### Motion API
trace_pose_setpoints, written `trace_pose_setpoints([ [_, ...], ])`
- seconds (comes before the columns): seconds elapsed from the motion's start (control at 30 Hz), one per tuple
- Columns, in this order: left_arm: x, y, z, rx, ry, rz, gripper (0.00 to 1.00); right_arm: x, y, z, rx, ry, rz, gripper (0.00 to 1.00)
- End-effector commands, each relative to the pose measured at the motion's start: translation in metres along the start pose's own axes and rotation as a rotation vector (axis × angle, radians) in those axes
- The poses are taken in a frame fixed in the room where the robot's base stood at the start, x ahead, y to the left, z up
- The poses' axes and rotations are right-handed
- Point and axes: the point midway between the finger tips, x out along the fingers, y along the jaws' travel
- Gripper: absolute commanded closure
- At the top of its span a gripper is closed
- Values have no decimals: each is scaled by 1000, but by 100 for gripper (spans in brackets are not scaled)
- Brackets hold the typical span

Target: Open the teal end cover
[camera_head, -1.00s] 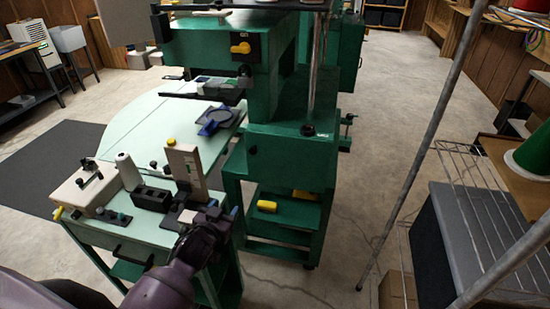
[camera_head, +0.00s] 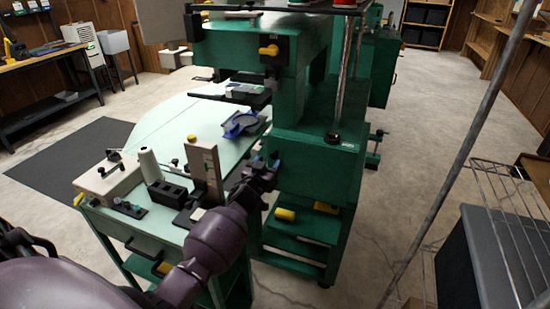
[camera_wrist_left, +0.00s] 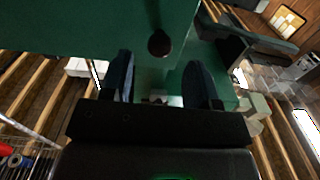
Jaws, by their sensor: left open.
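The teal end cover appears to be the blue-green face (camera_head: 310,178) on the lower column of the machine; its edges are hard to make out in the head view. In the left wrist view a green panel (camera_wrist_left: 80,25) fills the top, with a dark round knob (camera_wrist_left: 158,42) on it. My left gripper (camera_head: 268,164) is in front of the column's left side, beyond the work table's right edge. In the left wrist view its two fingers (camera_wrist_left: 158,85) are apart, with the knob ahead between them and nothing gripped. Contact with the panel cannot be told. My right gripper is out of view.
The pale green work table (camera_head: 160,122) holds a white box (camera_head: 108,179), a thread cone (camera_head: 149,166), black blocks (camera_head: 167,193) and an upright beige plate (camera_head: 206,170).

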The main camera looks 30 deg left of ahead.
Motion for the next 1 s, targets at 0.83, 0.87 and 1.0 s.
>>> trace_pose_setpoints([
  [0.83,51,0,0,1,-1,0,54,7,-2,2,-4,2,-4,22],
  [0.87,51,0,0,1,-1,0,59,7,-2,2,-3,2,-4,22],
  [1.0,51,0,1,1,-1,0,80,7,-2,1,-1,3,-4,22],
])
